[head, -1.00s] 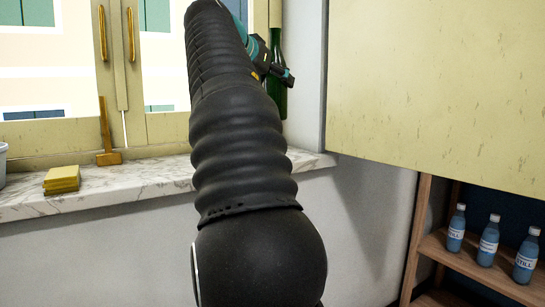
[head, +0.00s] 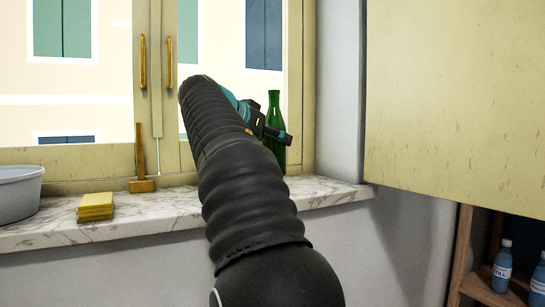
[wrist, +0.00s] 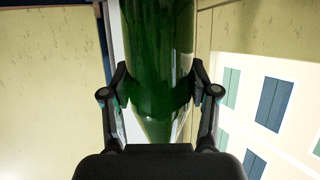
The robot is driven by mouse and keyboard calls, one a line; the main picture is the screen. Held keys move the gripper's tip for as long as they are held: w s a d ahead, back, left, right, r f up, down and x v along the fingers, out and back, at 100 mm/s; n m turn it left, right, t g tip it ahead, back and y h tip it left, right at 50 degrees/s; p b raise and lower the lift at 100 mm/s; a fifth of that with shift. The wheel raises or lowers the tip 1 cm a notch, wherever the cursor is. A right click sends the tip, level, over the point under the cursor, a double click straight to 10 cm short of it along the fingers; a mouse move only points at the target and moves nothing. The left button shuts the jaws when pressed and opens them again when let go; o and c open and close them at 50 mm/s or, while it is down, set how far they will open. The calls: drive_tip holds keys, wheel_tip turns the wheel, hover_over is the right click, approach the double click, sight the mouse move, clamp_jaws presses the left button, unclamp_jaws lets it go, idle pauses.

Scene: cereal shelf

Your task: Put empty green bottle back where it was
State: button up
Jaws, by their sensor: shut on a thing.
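The green bottle (head: 274,108) is upright in the head view, at the right end of the marble window sill (head: 330,192). My gripper (head: 277,134) is shut on its side, and my arm hides part of the bottle and its lower left. The base is at about sill height; I cannot tell if it touches the sill. In the wrist view the bottle (wrist: 158,50) fills the middle, with one finger of my gripper (wrist: 160,88) on each side of it.
A yellow sponge stack (head: 96,207), a wooden-handled tool (head: 142,165) and a grey basin (head: 18,190) stand further left on the sill. A pale yellow cabinet (head: 455,100) juts out at right. Blue bottles (head: 502,266) stand on a wooden shelf below it.

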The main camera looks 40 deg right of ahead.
drive_tip(key=shift+f+b, duration=0.5)
drive_tip(key=shift+f, duration=1.5)
drive_tip(key=shift+f, duration=0.2)
drive_tip(key=o, duration=1.3)
drive_tip(key=shift+o, duration=0.2)
drive_tip(key=shift+r, duration=0.15)
drive_tip(key=shift+a+r, duration=0.15)
drive_tip(key=v, duration=1.1)
drive_tip(key=shift+a, duration=0.35)
